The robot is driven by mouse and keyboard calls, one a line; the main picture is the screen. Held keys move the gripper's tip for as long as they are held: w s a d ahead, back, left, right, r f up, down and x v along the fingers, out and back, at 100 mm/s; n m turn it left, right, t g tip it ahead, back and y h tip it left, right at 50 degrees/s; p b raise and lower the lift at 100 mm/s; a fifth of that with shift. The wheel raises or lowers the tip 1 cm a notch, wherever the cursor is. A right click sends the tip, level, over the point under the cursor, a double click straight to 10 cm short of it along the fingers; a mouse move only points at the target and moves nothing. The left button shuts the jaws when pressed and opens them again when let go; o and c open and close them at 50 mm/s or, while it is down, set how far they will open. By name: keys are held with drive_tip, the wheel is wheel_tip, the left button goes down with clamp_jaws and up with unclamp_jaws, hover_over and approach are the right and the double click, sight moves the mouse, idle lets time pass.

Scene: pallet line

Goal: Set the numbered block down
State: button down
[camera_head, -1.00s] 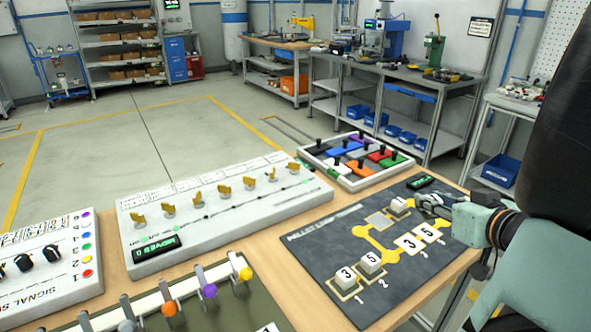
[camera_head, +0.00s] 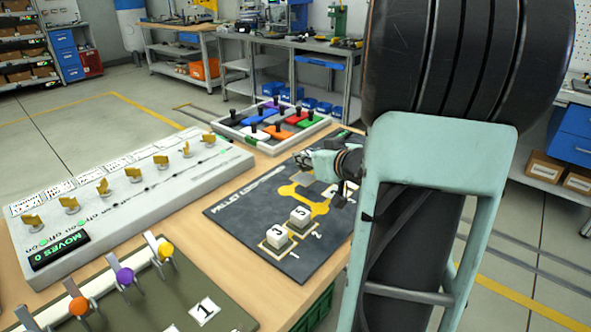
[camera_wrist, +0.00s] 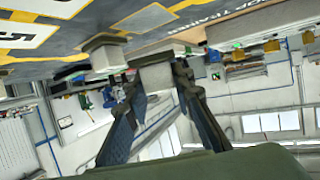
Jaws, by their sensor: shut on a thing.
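In the wrist view my gripper (camera_wrist: 160,90) is shut on a pale block (camera_wrist: 156,75), one finger on each side. The held block's number does not show, and I cannot tell whether it touches the dark pallet board. In the head view my gripper (camera_head: 303,159) is over the far part of the board (camera_head: 232,213). White blocks numbered 3 (camera_head: 277,236) and 5 (camera_head: 300,215) stand on the near places 1 and 2. My arm hides the board's right part. Another pale block (camera_wrist: 104,46) shows beside the held one in the wrist view.
A long white switch panel (camera_head: 120,205) lies left of the board. A tray of coloured pieces (camera_head: 262,128) lies behind it. A green panel with coloured-knob levers (camera_head: 235,322) is in front. The wooden table's edge runs close along the board's right side.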

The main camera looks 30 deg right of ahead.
sight(307, 168)
drive_tip(key=shift+w+a+f, duration=0.1)
drive_tip(key=shift+w+f, duration=0.15)
drive_tip(key=shift+f, duration=0.1)
drive_tip(key=shift+w+f+b, duration=0.1)
drive_tip(key=shift+f+b, duration=0.8)
drive_tip(key=shift+f, duration=0.65)
drive_tip(key=shift+f, duration=0.15)
drive_tip(key=c, duration=1.7)
unclamp_jaws()
drive_tip(key=shift+o, duration=0.2)
